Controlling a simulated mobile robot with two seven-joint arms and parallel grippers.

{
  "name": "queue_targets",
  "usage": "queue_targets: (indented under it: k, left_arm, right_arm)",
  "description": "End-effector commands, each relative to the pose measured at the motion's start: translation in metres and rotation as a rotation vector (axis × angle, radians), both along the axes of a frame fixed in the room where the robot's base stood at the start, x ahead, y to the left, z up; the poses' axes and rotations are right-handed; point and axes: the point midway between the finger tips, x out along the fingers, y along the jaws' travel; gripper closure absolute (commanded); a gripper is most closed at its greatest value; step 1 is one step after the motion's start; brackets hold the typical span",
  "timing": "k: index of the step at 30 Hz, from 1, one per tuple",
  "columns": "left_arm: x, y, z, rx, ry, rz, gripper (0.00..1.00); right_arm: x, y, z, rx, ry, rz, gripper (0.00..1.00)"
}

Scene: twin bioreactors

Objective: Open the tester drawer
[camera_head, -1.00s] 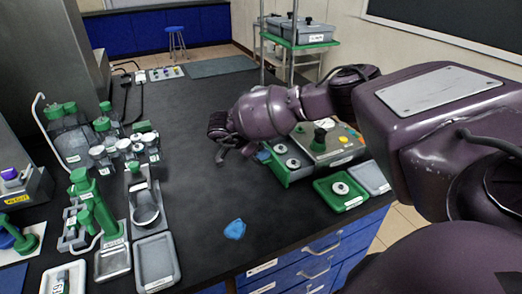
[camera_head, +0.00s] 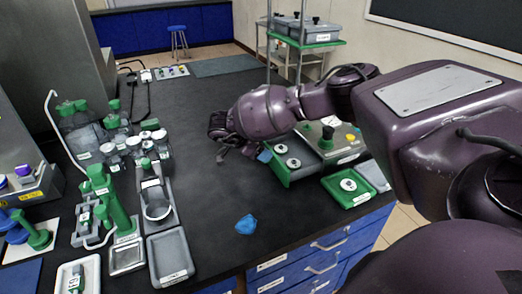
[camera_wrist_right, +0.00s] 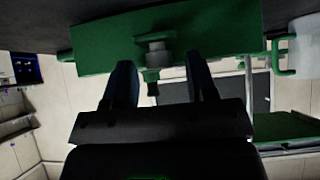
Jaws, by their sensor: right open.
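Contact with the knob cannot be told. My left gripper is out of view.
Green-capped bottles (camera_head: 75,125), a green stand (camera_head: 110,200) and grey trays (camera_head: 170,257) crowd the bench's left side. A blue crumpled piece (camera_head: 246,224) lies near the front edge. The middle of the bench is clear.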

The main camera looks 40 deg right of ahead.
Motion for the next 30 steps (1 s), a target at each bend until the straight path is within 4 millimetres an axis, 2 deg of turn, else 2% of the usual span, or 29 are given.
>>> queue_targets:
  k: [10,21,30]
  left_arm:
    - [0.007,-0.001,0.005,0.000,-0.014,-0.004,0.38]
    - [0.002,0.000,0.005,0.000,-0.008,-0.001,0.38]
    - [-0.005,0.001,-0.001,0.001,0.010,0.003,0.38]
  right_arm:
    - [0.002,0.008,0.007,0.002,-0.002,0.003,0.48]
    - [0.013,0.052,0.053,0.002,-0.002,0.003,0.48]
    - [0.017,0.072,0.074,0.001,0.000,0.000,0.48]
